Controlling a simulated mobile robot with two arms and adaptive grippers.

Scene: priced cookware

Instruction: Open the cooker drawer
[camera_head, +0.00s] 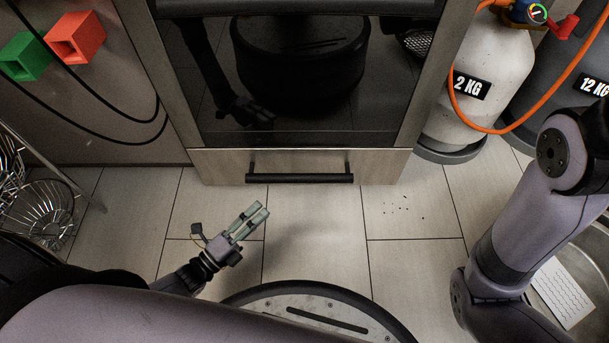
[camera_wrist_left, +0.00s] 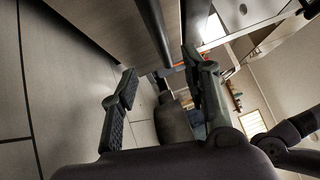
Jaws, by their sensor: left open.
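The cooker drawer (camera_head: 220,163) is a pale, low front panel under the dark oven door, and it looks shut. Its black bar handle (camera_head: 300,178) runs across the front. My left gripper (camera_head: 257,211) is open and empty, low over the floor, in front of and slightly left of the handle, apart from it. In the left wrist view my two fingers (camera_wrist_left: 160,82) are spread. A dark bar, which looks like the handle (camera_wrist_left: 155,28), lies beyond the gap between them. My right gripper is outside the frames; only my right arm shows.
Gas cylinders (camera_head: 497,68) with an orange hose (camera_head: 455,105) stand right of the cooker. A wire rack (camera_head: 42,205) stands at the left. Red (camera_head: 75,38) and green (camera_head: 25,57) blocks are at the upper left. The tiled floor (camera_head: 310,220) before the drawer is mostly clear, with small dark specks.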

